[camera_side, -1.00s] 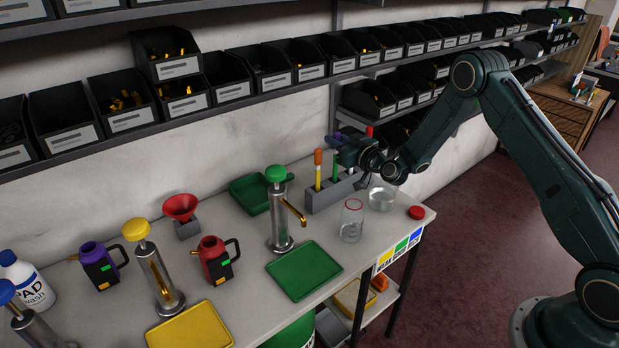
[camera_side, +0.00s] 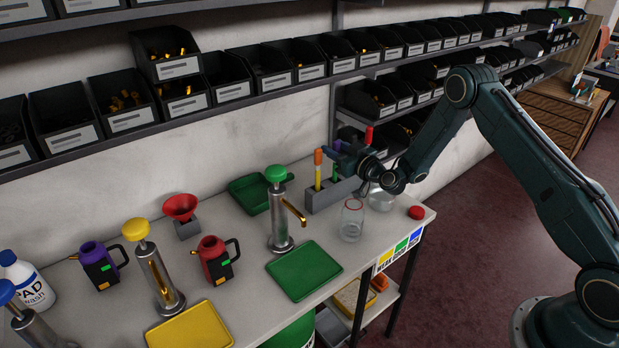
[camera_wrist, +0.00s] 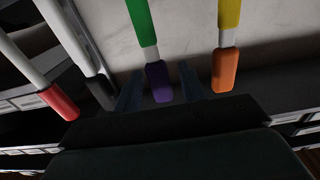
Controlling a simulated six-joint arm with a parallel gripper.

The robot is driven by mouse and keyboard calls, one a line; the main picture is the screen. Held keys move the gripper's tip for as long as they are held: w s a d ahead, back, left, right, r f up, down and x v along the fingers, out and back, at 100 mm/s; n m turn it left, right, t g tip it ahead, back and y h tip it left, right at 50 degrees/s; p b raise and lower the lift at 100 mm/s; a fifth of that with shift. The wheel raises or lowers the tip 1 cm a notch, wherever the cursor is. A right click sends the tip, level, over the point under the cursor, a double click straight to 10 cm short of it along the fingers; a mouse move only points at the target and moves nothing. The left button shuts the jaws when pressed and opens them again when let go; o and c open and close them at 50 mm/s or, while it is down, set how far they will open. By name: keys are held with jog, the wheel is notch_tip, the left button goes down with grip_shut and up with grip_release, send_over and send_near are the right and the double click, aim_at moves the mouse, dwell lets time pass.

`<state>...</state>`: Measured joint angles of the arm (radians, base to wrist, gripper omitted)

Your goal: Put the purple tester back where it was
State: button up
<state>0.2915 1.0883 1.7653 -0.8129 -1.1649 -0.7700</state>
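The purple tester has a purple cap (camera_side: 338,146) and a green body, and it stands roughly upright over the grey rack (camera_side: 324,198). Its lower end is hidden at the rack, so I cannot tell how deep it sits. My gripper (camera_side: 343,153) is at the cap from the right.
A red-capped tester (camera_side: 369,136) stands near my wrist. A glass beaker (camera_side: 351,220), a clear dish (camera_side: 381,200) and a red lid (camera_side: 416,212) are in front and right of the rack. A green-topped pump (camera_side: 280,215) and green tray (camera_side: 304,271) stand left.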

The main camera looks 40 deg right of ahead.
jog(key=shift+r, duration=0.2)
jog(key=shift+s, duration=2.45)
notch_tip(320, 180, up, 7)
